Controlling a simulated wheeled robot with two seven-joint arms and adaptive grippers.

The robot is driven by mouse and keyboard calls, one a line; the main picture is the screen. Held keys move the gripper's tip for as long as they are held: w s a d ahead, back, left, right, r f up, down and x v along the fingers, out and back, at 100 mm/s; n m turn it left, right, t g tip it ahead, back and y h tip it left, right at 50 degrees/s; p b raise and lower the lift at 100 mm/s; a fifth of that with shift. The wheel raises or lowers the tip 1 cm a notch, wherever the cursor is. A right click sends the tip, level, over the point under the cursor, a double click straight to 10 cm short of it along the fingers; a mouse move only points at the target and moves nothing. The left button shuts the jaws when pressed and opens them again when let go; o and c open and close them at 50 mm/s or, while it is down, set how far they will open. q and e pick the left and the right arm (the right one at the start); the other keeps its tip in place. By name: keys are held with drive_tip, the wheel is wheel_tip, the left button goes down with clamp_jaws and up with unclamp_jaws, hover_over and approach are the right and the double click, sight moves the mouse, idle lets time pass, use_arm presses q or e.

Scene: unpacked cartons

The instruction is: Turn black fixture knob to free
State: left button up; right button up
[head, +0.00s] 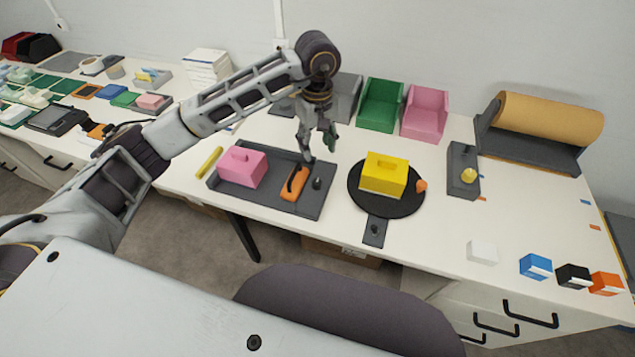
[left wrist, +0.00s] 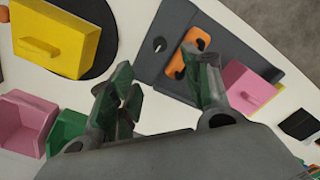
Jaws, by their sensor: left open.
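A dark grey fixture tray (head: 262,200) lies on the white table. It bears a pink block with a handle (head: 242,167), an orange piece with a dark bar (head: 294,183) and a small black knob (head: 317,183) at the right. In the left wrist view the knob (left wrist: 159,44) sits on the fixture beside the orange piece (left wrist: 190,52). My left gripper (head: 320,149) is above the fixture's back right edge, pointing down. Its fingers (left wrist: 160,85) are apart with nothing between them. It does not touch the knob. My right gripper is not in view.
A yellow block (head: 384,173) stands on a black round plate (head: 358,202) right of the fixture, with a small dark plate (head: 375,231) in front. Green (head: 381,105) and pink (head: 425,113) bins stand behind. A yellow stick (head: 209,162) lies left of the fixture.

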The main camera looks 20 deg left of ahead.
use_arm(q)
hover_over(317, 182)
wheel_tip(317, 182, down, 6)
drive_tip(key=shift+f, duration=0.25)
wheel_tip(317, 182, down, 6)
drive_tip(key=shift+s+d+f, duration=0.1)
drive_tip(key=shift+f, duration=0.95)
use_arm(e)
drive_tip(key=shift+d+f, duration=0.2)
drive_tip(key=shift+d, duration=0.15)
